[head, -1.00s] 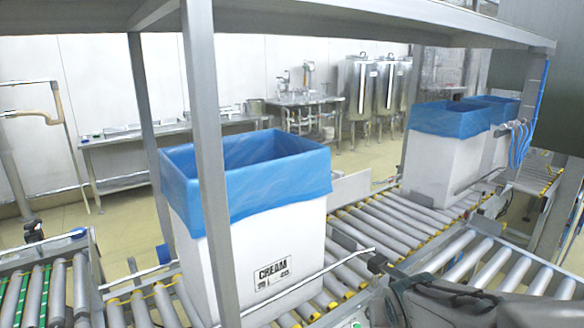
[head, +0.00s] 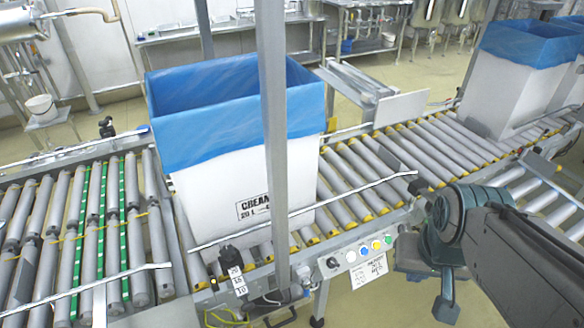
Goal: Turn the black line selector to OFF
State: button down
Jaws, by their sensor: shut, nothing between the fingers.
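A small control panel (head: 360,252) sits on the near side rail of the conveyor in the head view. A black knob (head: 332,263), which looks like the line selector, is at its left end. Its pointer direction is too small to read. My arm comes in from the right edge. My gripper (head: 446,305) hangs low below the wrist, right of the panel and apart from it. It is shut and empty.
A white box (head: 245,195) with a blue liner (head: 230,110) stands on the roller conveyor (head: 370,170). A grey upright post (head: 273,140) stands left of the panel. A black device with number tags (head: 237,280) is on the rail. Handwritten notes (head: 370,272) hang under the panel.

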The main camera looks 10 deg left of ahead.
aim_at(332, 264)
jog(key=u, duration=1.25)
jog(key=k, duration=0.45)
jog(key=z, duration=1)
jog(key=i, duration=0.9)
jog(key=z, duration=0.05)
